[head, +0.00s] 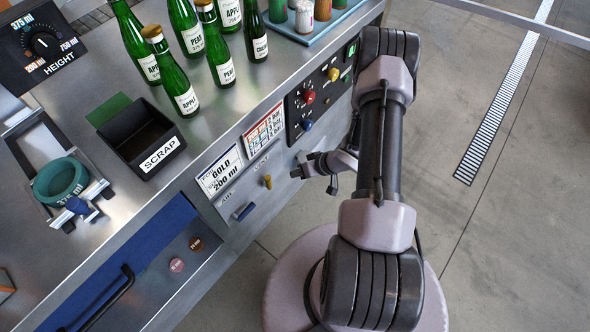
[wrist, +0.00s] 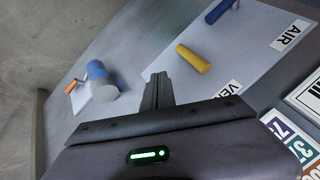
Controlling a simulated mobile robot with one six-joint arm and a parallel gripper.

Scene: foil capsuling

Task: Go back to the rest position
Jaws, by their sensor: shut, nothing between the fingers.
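My gripper (head: 299,171) is in front of the bench's front panel, to the right of the yellow lever (head: 267,182) and below the blue knob (head: 307,126). In the wrist view its two fingers (wrist: 158,88) are together with nothing between them. The yellow lever (wrist: 193,59) and the blue lever (wrist: 221,11) show beyond the fingertips there, apart from them. My arm reaches from the round base up over the right side of the bench and folds back down to the panel.
Green bottles (head: 184,91) stand on the bench top (head: 83,88), near a black scrap bin (head: 138,137) and a green ring (head: 61,181) in a holder. A panel with a red button (head: 309,97) is close to my arm. Open floor (head: 520,220) lies to the right.

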